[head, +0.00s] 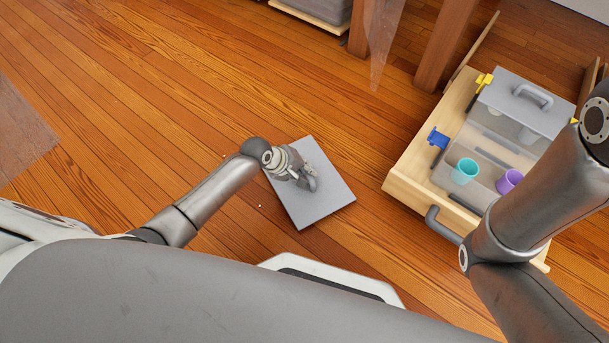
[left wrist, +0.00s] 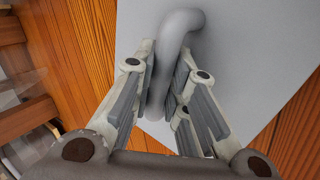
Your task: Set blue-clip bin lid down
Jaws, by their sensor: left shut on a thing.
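The blue-clip bin lid (head: 318,197) is a flat grey square plate with a curved grey handle. My left gripper (head: 303,178) is shut on that handle. In the left wrist view the handle (left wrist: 180,30) passes between the fingers of my left gripper (left wrist: 170,85), and the pale lid plate (left wrist: 250,50) spreads out beyond. The lid is over the wooden floor; I cannot tell whether it touches it. A blue clip (head: 437,138) is on the open bin in the pulled-out drawer. My right gripper is outside the picture.
The wooden drawer (head: 405,172) stands open at the right with a grey handle (head: 440,224). In its bin are a teal cup (head: 464,171) and a purple cup (head: 509,181). Behind is another grey lid (head: 510,103) with a yellow clip (head: 484,82).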

